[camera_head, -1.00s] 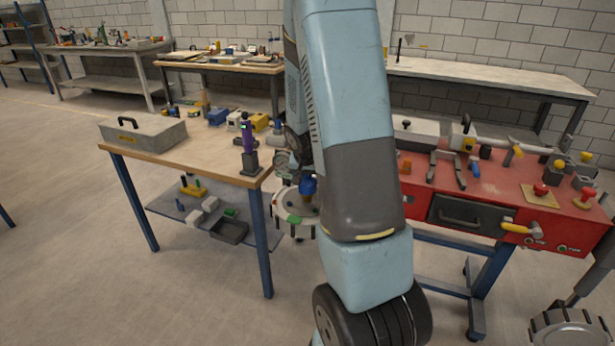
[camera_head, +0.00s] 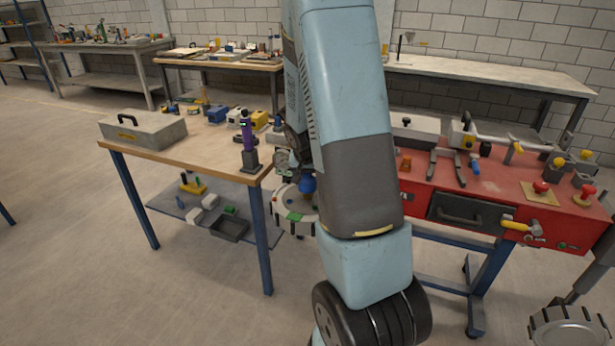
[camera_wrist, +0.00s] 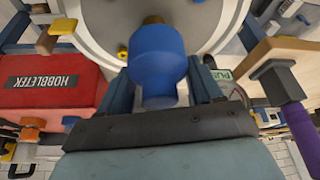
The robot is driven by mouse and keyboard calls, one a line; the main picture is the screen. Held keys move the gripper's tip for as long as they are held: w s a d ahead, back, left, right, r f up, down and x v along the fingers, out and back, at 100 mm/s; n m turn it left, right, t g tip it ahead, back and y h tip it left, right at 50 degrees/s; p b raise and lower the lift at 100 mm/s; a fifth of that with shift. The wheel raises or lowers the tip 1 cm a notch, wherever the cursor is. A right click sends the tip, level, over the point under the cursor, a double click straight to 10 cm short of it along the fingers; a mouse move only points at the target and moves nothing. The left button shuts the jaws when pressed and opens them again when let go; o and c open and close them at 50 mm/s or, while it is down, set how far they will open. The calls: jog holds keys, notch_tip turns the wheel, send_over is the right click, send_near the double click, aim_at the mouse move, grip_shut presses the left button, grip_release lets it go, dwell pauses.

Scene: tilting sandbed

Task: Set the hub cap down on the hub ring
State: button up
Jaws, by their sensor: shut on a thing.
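The hub cap (camera_head: 293,208) is a pale grey round disc with dark notches and a green mark on its rim. A blue knob (camera_head: 308,184) stands on it. My gripper (camera_wrist: 163,85) is shut on this blue knob, with one finger on each side. In the wrist view the hub cap (camera_wrist: 105,22) fills the top behind the knob, joined to it by a brass stem. The hub cap hangs in the air in the gap between the two benches. A grey round notched part (camera_head: 568,328), cut off at the bottom right, may be the hub ring; I cannot tell.
A wooden-topped bench (camera_head: 200,153) on the left bears a toolbox (camera_head: 143,130) and a purple-handled tool (camera_head: 247,132). A red bench (camera_head: 480,185) on the right bears tools and buttons. Open floor (camera_head: 80,270) lies at the front left.

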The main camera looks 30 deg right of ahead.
jog(key=shift+f, duration=2.05)
jog(key=o, duration=1.2)
jog(key=shift+c, duration=0.2)
jog(key=shift+o, duration=0.5)
jog(key=shift+r, duration=4)
